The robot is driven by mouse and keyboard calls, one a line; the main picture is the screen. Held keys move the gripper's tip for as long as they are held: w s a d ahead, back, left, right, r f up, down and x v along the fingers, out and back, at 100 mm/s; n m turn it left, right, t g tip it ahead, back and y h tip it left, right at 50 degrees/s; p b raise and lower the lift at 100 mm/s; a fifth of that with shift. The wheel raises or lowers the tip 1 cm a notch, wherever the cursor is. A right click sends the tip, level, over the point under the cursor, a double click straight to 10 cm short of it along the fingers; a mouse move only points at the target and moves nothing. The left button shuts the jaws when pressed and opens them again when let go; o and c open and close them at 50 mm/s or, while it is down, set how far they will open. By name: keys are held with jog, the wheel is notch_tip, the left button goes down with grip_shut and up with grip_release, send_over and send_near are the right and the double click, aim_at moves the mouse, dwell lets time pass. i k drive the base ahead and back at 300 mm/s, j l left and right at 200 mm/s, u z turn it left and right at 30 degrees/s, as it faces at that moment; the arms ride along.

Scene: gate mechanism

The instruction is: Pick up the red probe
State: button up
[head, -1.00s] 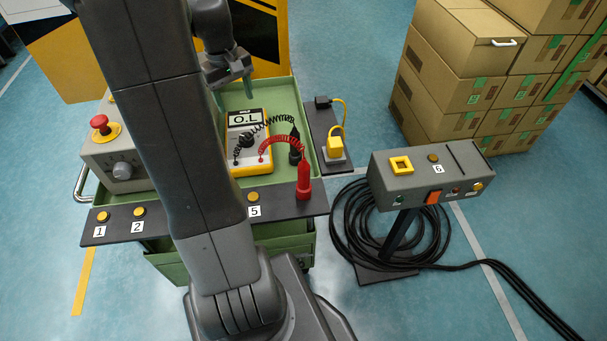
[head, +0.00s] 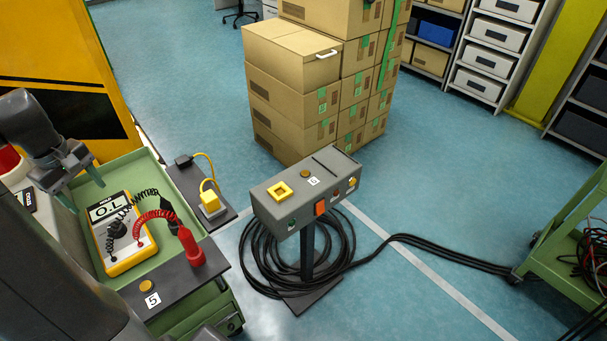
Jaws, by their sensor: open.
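The red probe (head: 191,248) stands in the black shelf at the front right of the green cart, leaning slightly. A coiled red lead joins it to the yellow multimeter (head: 124,233), whose display reads O.L. The black probe (head: 170,217) stands just behind it with its own coiled lead. My gripper (head: 82,187) is open and empty above the back part of the cart, behind the multimeter. It is well apart from the red probe, to its left and farther back.
The grey control box numbered 6 (head: 306,190) stands on a post right of the cart, ringed by coiled black cable (head: 262,262). A yellow plug (head: 210,202) sits on the cart's side shelf. Stacked cartons (head: 290,95) stand behind. Another green cart (head: 570,250) is at far right.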

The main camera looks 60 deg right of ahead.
aim_at(195, 252)
jog(key=j+z, duration=0.35)
jog(key=k+j+z, duration=0.1)
jog(key=j+z, duration=0.25)
